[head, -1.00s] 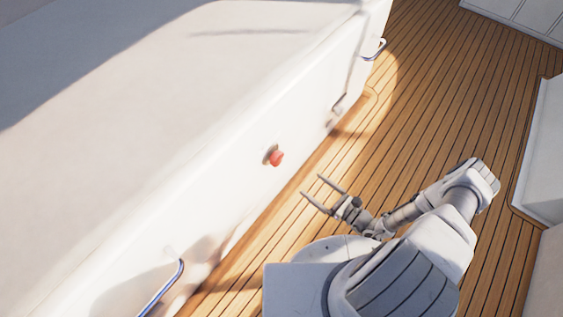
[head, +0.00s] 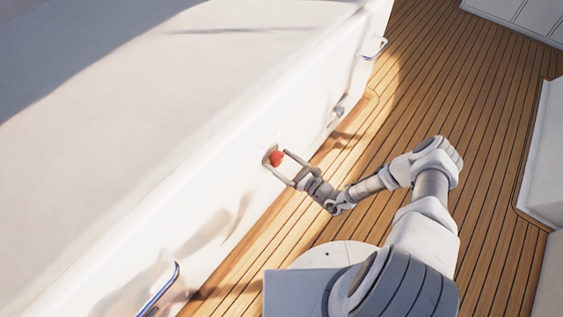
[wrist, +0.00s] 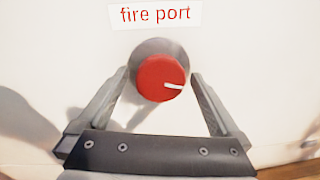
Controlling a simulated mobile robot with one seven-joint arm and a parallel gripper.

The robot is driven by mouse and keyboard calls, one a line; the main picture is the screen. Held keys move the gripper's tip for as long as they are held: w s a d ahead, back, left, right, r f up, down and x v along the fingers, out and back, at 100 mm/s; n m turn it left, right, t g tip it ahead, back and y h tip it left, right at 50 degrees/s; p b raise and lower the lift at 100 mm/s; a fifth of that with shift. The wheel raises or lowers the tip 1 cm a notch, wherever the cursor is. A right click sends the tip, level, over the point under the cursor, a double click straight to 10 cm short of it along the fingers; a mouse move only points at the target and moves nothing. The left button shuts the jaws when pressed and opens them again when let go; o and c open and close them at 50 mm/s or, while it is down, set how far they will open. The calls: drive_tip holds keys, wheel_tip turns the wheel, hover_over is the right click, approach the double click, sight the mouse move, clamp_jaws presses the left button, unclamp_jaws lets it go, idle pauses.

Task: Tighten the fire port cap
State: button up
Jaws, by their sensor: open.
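The fire port cap (head: 277,158) is a small red round knob on the white hatch wall. In the wrist view the cap (wrist: 161,79) has a white mark that points to the right, and it sits on a grey round base. A label reading "fire port" (wrist: 155,15) is above it. My gripper (head: 275,157) is open, with one finger on each side of the cap. In the wrist view the fingers (wrist: 158,82) flank the cap with a visible gap on both sides, the right gap looking narrower. Nothing is held.
The white wall (head: 225,190) runs diagonally along the wooden deck (head: 440,90). A blue-grey handle (head: 160,290) is at the lower left, and another handle (head: 375,49) is at the upper right. A white structure (head: 545,150) stands at the right edge.

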drive_tip(key=shift+c, duration=0.3)
drive_tip(key=c, duration=1.3)
drive_tip(key=shift+o, duration=0.2)
